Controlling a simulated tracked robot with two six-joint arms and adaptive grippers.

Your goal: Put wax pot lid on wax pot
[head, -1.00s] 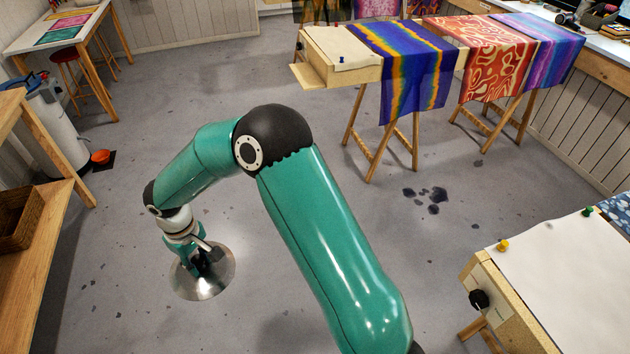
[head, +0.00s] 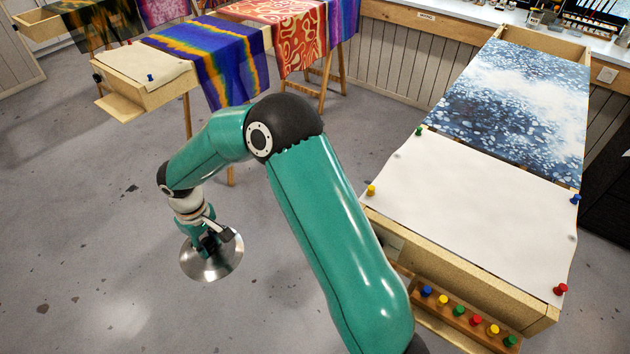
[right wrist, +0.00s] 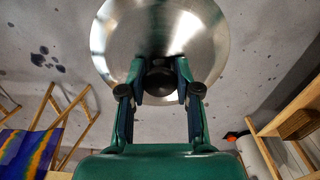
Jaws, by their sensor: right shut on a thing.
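The wax pot lid is a round, shiny metal disc (head: 228,266) with a dark knob, held in front of my right arm above the floor. My right gripper (head: 208,243) is shut on the lid's knob. In the right wrist view the lid (right wrist: 160,28) fills the top middle, and the fingers (right wrist: 160,84) close on its black knob from both sides. The wax pot is not in view. My left gripper is not in view.
A wooden frame table with a white sheet (head: 480,200) and several coloured pins stands at the right, with a blue-and-white cloth (head: 525,105) beyond it. Frames with colourful silks (head: 225,60) stand at the back left. The grey floor (head: 80,220) at left is open.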

